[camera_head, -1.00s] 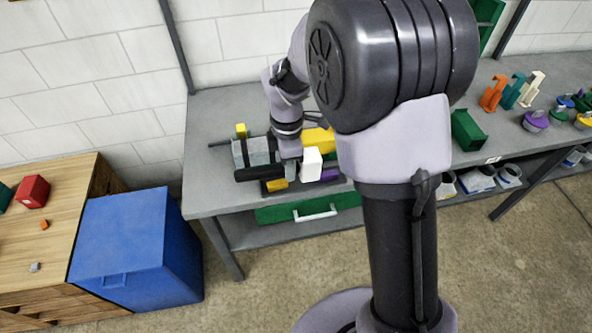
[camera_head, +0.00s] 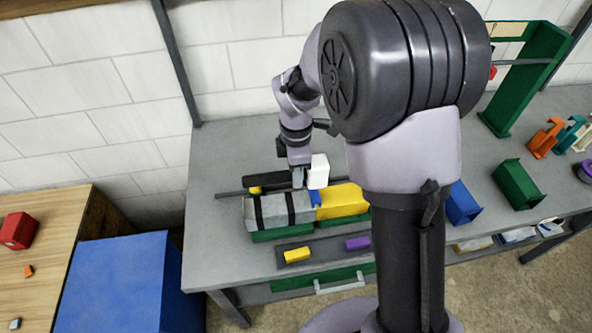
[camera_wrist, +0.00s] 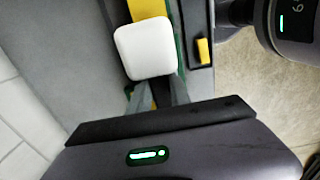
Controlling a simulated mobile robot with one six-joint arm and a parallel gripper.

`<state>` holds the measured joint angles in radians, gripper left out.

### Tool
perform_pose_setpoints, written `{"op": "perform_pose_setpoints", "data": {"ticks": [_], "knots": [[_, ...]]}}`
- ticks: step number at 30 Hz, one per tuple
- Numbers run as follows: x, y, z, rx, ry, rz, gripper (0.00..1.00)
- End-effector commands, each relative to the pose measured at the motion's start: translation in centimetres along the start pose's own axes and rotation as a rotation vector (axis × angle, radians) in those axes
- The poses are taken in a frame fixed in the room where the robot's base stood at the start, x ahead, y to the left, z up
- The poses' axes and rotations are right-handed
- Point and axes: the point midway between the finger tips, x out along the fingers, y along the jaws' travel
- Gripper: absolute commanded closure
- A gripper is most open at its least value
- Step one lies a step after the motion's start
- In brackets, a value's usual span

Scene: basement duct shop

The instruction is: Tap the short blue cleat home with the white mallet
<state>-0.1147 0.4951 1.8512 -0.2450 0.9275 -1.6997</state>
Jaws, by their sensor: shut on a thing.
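My gripper (camera_head: 300,178) is shut on the white mallet, whose block-shaped head (camera_head: 319,172) hangs above the work on the bench. The mallet head also fills the upper middle of the wrist view (camera_wrist: 145,49), beyond the fingers (camera_wrist: 158,97); its handle is mostly hidden. The short blue cleat (camera_head: 315,198) shows as a small blue piece just below the mallet head, at the joint between a grey duct (camera_head: 266,213) and a yellow duct (camera_head: 343,201). The mallet head appears apart from the cleat, but the gap is hard to judge. In the wrist view the mallet hides the cleat.
Green supports (camera_head: 283,232) hold the ducts. A dark tray (camera_head: 325,249) in front carries a yellow piece (camera_head: 297,254) and a purple piece (camera_head: 357,243). A dark bar lies behind. Blue (camera_head: 462,204) and green (camera_head: 517,184) bins stand right. The bench's left end is clear.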

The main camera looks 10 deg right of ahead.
Motion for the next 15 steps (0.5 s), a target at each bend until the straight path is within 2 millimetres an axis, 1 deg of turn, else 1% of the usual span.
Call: {"op": "perform_pose_setpoints", "data": {"ticks": [1, 4, 15], "knots": [[1.3, 0.0, 0.0, 0.0, 0.0, 0.0, 1.0], [2.2, 0.0, 0.0, 0.0, 0.0, 0.0, 1.0], [2.0, 0.0, 0.0, 0.0, 0.0, 0.001, 1.0]]}}
